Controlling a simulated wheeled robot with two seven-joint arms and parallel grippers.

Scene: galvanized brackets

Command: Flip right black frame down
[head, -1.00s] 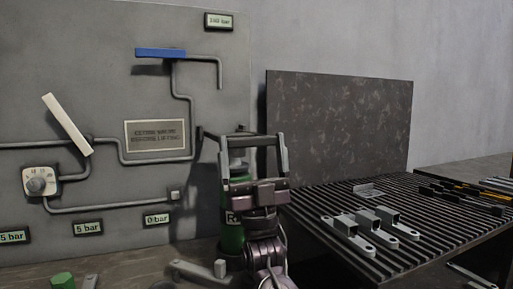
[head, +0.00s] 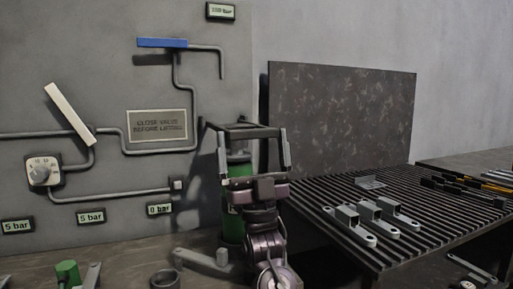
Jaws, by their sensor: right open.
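A dark bar (head: 215,127), which looks like part of the black frame, reaches from the left across the top of my right gripper (head: 253,141). The rest of the frame is hard to make out against the gripper. My right gripper is open, its two grey-tipped fingers pointing up and wide apart, with the dark bar at fingertip height. I cannot tell whether they touch. A green cylinder (head: 233,215) stands behind my right gripper and wrist, partly hidden by them. My left gripper is not in view.
A grey panel (head: 60,70) with pipes, a blue lever (head: 162,42), a white lever (head: 68,113) and gauges stands at the left. A slatted table (head: 410,255) at the right holds several galvanized brackets (head: 350,222). A dark board (head: 340,120) stands behind it.

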